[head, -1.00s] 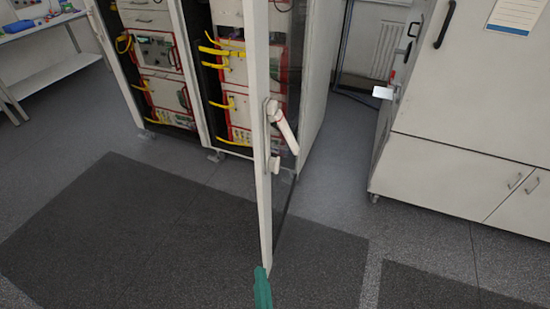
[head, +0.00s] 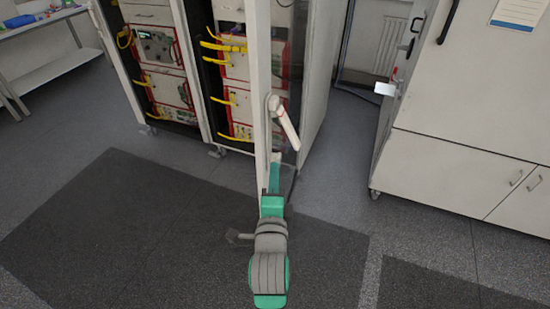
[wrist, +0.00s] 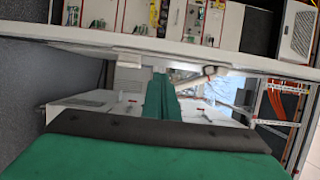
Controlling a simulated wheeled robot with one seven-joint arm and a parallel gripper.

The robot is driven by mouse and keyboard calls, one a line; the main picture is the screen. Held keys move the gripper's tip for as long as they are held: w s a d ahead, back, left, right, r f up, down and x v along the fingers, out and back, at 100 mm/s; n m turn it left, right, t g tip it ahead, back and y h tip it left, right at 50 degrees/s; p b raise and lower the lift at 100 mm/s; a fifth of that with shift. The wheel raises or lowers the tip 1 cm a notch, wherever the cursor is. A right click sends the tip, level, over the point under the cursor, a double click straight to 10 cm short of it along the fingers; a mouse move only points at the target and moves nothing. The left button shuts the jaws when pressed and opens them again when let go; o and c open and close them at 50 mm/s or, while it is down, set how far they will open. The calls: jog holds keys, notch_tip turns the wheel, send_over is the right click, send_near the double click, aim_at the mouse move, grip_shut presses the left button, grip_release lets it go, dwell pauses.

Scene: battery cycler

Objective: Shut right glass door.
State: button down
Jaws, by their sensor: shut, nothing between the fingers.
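The right glass door (head: 263,130) stands open and shows nearly edge-on in the middle of the head view, with a pale frame and dark glass. Its white handle (head: 284,122) is on the frame's right side. In the wrist view the door frame (wrist: 100,38) runs across the picture, with the handle (wrist: 196,80) below it. My green gripper (head: 275,165) is shut and empty, low beside the door and just below the handle. Its narrow fingers also show in the wrist view (wrist: 160,90). I cannot tell whether they touch the door.
The cabinet behind the door holds red-framed instruments (head: 238,68) with yellow cables (head: 222,45). Another open door (head: 104,40) stands at the left. A large white cabinet (head: 470,100) stands at the right. A bench (head: 60,65) is at the far left. Dark floor mats have free room.

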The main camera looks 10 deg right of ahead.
jog(key=x, duration=0.9)
jog(key=shift+w, duration=0.3)
